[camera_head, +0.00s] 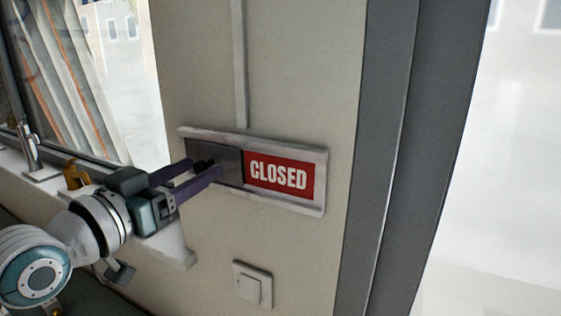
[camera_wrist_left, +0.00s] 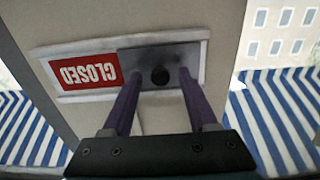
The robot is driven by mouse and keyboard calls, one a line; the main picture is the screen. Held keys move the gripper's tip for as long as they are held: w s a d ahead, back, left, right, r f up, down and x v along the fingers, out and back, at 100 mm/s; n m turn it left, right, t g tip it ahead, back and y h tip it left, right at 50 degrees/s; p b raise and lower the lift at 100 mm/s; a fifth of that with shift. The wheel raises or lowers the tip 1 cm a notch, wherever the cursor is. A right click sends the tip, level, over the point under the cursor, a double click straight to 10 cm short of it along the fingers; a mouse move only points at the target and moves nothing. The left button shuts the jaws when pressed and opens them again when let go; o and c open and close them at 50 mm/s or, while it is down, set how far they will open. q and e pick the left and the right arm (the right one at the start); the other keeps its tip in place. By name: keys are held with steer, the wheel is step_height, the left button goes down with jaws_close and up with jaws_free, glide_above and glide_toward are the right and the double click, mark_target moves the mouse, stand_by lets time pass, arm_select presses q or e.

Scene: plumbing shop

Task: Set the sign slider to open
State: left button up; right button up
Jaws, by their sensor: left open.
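The sign (camera_head: 321,181) is a pale frame fixed to the wall, slightly tilted in the head view. Its dark grey slider plate (camera_head: 232,164) covers the left half, and a red panel reading CLOSED (camera_head: 278,175) shows on the right half. In the left wrist view the sign appears upside down, with the slider plate (camera_wrist_left: 130,58) on the right. My left gripper (camera_head: 208,166) is open at the slider. In the wrist view its two purple fingers (camera_wrist_left: 158,84) stand either side of the round black knob (camera_wrist_left: 160,76), with visible gaps. My right gripper is out of view.
A light switch (camera_head: 252,285) is on the wall below the sign, and a vertical conduit (camera_head: 239,65) runs above it. A grey door frame (camera_head: 385,160) stands to the right. A window sill with a brass-coloured fitting (camera_head: 76,177) lies at the left.

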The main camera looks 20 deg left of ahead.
arm_select(q)
steer(key=shift+w, duration=0.2)
jaws_close()
stand_by(0.4)
stand_by(1.0)
